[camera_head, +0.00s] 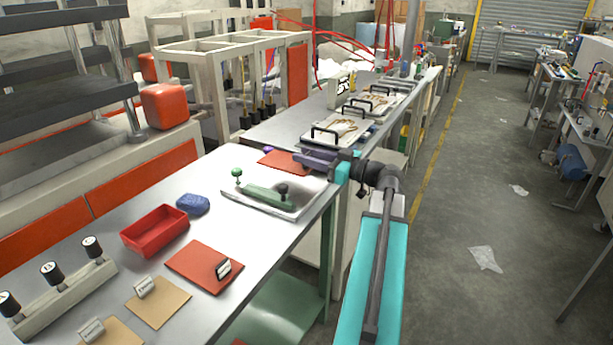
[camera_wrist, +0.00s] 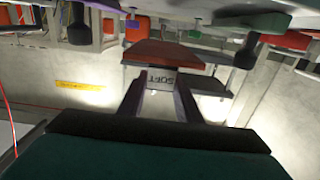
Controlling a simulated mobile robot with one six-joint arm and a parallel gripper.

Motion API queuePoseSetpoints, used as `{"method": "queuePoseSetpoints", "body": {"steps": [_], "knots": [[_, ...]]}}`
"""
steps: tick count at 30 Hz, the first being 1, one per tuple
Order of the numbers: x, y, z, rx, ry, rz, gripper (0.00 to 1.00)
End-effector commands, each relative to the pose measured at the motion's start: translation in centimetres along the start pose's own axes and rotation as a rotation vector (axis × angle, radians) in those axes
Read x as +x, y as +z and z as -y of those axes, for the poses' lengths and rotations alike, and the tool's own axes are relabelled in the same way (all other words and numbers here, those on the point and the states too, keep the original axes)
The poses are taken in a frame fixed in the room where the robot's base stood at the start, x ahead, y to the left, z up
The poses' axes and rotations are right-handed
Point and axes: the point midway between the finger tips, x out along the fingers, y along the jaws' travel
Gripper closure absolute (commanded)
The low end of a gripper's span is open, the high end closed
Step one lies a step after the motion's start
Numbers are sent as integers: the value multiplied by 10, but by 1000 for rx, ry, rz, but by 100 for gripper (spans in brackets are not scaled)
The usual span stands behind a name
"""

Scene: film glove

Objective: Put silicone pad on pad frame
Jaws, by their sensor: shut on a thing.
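My gripper (camera_head: 318,160) is at the far right of the bench, beyond the pad frame. It is shut on the label block of a red-orange silicone pad (camera_head: 283,162). In the wrist view the pad (camera_wrist: 165,52) shows past the fingertips (camera_wrist: 162,88), with the "SOFT" block between them. What I take for the pad frame, a pale plate (camera_head: 300,208) with a green bar, a green knob and a dark knob, lies on the bench nearer the camera. I cannot tell how high the pad is above the bench.
Another red-orange pad (camera_head: 200,262) and tan pads (camera_head: 165,308) with label blocks lie on the near bench. A red tray (camera_head: 155,235), a blue lump (camera_head: 193,204) and a block with dark knobs (camera_head: 60,290) stand left. Handled plates (camera_head: 335,140) lie beyond my gripper.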

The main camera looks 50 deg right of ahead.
Motion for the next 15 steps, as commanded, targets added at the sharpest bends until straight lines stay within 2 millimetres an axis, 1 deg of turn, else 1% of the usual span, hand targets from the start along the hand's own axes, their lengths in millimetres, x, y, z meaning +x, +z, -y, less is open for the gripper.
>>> {"method": "queuePoseSetpoints", "body": {"steps": [3,7,15], "knots": [[0,14,0,2,1,-1,97],[0,25,0,0,1,-1,97],[-1,29,-1,-1,1,-1,97]]}}
